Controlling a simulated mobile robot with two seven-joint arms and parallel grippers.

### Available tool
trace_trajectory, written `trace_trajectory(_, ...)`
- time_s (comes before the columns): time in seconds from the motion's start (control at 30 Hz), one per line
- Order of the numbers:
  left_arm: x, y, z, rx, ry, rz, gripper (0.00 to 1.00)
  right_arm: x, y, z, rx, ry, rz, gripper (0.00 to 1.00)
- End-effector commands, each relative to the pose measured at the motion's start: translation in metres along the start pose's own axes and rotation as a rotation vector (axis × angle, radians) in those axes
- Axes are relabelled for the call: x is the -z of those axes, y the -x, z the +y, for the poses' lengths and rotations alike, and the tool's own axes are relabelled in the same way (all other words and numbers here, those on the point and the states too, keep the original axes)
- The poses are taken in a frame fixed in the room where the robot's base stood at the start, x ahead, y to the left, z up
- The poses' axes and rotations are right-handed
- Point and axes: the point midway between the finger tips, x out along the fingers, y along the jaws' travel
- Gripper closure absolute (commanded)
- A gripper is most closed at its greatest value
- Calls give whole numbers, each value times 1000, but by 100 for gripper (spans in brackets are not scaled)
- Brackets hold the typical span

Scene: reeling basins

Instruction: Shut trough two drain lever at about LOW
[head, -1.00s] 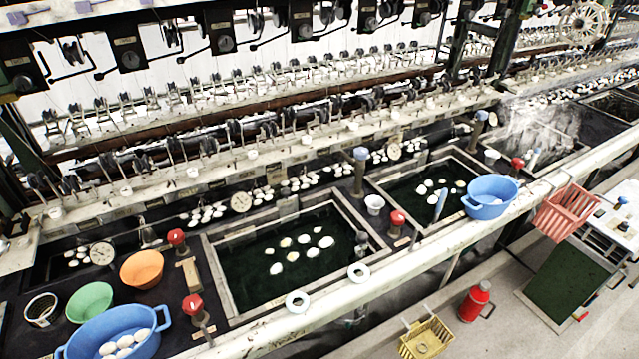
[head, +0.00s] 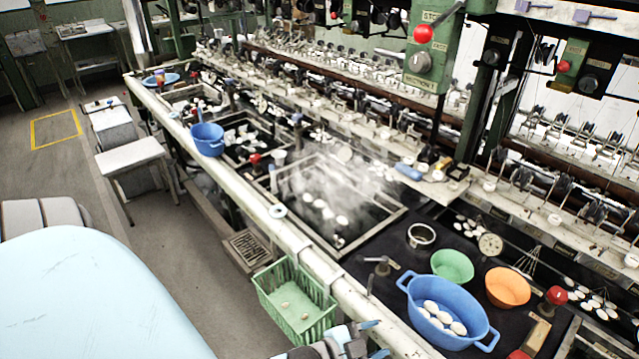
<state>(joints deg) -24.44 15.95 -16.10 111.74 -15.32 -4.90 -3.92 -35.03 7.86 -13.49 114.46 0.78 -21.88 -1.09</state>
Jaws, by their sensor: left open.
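A steaming trough (head: 402,211) with white cocoons in dark water is in the middle of the head view. A small metal lever with a brownish handle (head: 382,264) stands on the dark deck at its near right corner. Red-knobbed levers stand farther back (head: 255,159) and at the right (head: 557,295). I cannot read which trough is number two or any LOW mark. My left gripper (head: 374,340) is at the bottom edge, open and empty, just outside the white front rail and apart from the levers. My right gripper is not seen.
A blue basin of cocoons (head: 415,290), a green bowl (head: 452,265) and an orange bowl (head: 507,287) crowd the deck at right. A green basket (head: 297,303) hangs outside the front rail (head: 245,200). A stool (head: 131,158) stands on the mostly open floor at left.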

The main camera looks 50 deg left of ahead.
Motion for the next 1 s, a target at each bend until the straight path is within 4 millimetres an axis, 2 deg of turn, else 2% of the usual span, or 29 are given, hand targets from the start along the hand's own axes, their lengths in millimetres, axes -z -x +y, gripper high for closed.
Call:
trace_trajectory(0.03,10,-17,-14,6,-124,97,47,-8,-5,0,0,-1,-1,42)
trace_trajectory(0.1,29,-33,-29,6,-302,232,47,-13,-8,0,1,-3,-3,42)
trace_trajectory(0.23,62,-56,-50,-19,-672,499,47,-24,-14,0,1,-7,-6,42)
trace_trajectory(0.3,75,-65,-59,-56,-901,649,47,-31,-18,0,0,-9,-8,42)
trace_trajectory(0.4,79,-74,-72,-152,-1255,851,47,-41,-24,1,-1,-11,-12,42)
trace_trajectory(0.47,72,-77,-84,-237,-1471,951,47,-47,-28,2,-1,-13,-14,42)
trace_trajectory(0.57,50,-81,-117,-432,-1813,1066,47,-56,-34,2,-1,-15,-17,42)
trace_trajectory(0.7,15,-79,-185,-769,-2179,1094,47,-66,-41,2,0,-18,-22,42)
trace_trajectory(0.8,-2,-72,-233,-983,-2330,1052,47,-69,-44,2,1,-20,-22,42)
trace_trajectory(0.9,-10,-65,-265,-1129,-2401,1006,47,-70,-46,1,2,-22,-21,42)
trace_trajectory(1.0,-13,-62,-278,-1194,-2427,983,47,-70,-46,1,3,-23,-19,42)
